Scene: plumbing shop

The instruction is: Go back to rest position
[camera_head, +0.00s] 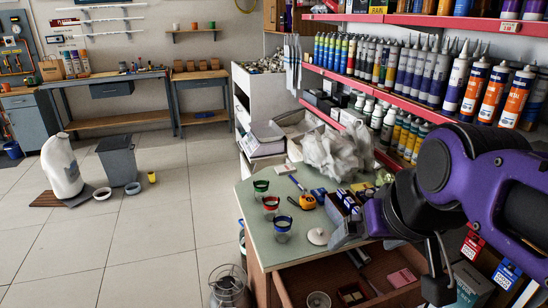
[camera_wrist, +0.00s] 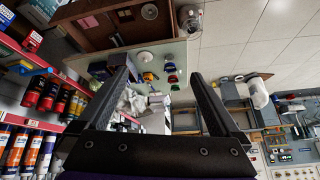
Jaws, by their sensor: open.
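My gripper (camera_wrist: 157,72) is open in the wrist view, with its two dark fingers spread wide and nothing held between them. In the head view my purple arm reaches in from the right, above the right end of the green-topped counter (camera_head: 258,226). On that counter are a green-rimmed cup (camera_head: 261,190), a red-rimmed cup (camera_head: 270,207) and a blue-rimmed cup (camera_head: 282,229). An orange tape measure (camera_head: 307,201) and a white round lid (camera_head: 318,236) lie near them. My arm hides part of the counter's right side.
An open wooden drawer (camera_head: 300,284) juts out below the counter. Shelves with red edges (camera_head: 345,83) full of tubes and bottles stand close on the right. A wire-caged container (camera_head: 229,287) stands at the front. The tiled floor (camera_head: 150,230) at left is mostly clear.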

